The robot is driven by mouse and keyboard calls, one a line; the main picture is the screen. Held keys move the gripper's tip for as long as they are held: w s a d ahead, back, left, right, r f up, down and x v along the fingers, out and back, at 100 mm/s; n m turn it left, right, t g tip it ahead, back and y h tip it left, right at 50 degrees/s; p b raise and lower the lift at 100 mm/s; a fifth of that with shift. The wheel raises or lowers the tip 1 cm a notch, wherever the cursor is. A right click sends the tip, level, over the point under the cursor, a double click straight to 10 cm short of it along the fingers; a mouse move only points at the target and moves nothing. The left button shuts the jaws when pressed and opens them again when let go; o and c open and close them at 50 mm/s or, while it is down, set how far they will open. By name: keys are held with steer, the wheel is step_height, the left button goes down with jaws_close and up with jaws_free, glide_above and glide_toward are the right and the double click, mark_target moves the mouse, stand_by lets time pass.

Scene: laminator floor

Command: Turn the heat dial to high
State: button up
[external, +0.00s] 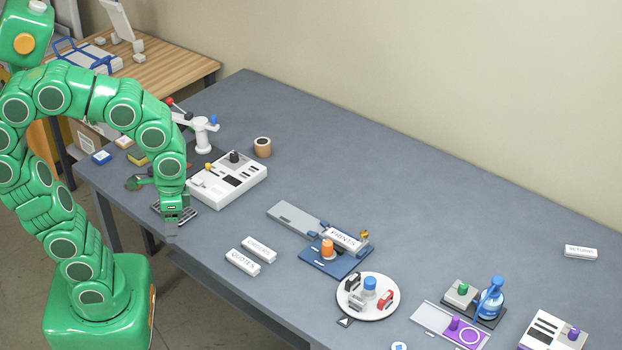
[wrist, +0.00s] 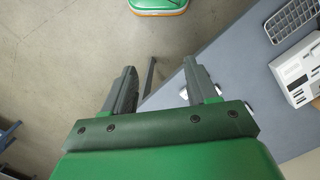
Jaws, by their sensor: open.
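A white machine (external: 222,183) with a black knob (external: 234,157) on top stands on the grey table, right of my gripper. Another white box with a purple knob (external: 573,334) stands at the lower right. I cannot tell for sure which knob is the heat dial, and no dial markings are readable. My gripper (external: 172,222) points down near the table's front edge, apart from the white machine. In the wrist view my gripper (wrist: 160,85) is open and empty, over the floor and table edge. A white machine (wrist: 297,72) shows at that view's right edge.
A dark rack (external: 180,213) lies beside my gripper. A white stand (external: 202,135) and a brown cup (external: 263,147) are behind the machine. Labelled white blocks (external: 242,262), a blue tray (external: 325,262) and a round white plate (external: 352,307) lie to the right. The table's back middle is clear.

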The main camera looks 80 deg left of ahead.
steer(key=w+a+f+n+t, duration=0.1)
steer(key=w+a+n, duration=0.3)
steer(key=w+a, duration=0.65)
steer(key=w+a+f+n, duration=0.1)
steer(key=w+a+n, duration=0.45)
steer(key=a, duration=0.75)
steer(key=n, duration=0.7)
glide_above(231, 152)
steer(key=shift+m+t, duration=0.25)
steer(key=shift+t, duration=0.05)
steer(key=f, duration=0.9)
steer(key=shift+w+d+f, duration=0.15)
steer(key=shift+d, duration=0.2)
steer(key=shift+a+f, duration=0.15)
steer(key=shift+a, duration=0.1)
steer(key=shift+f, duration=3.8)
steer(key=shift+c, duration=0.3)
steer(key=c, duration=1)
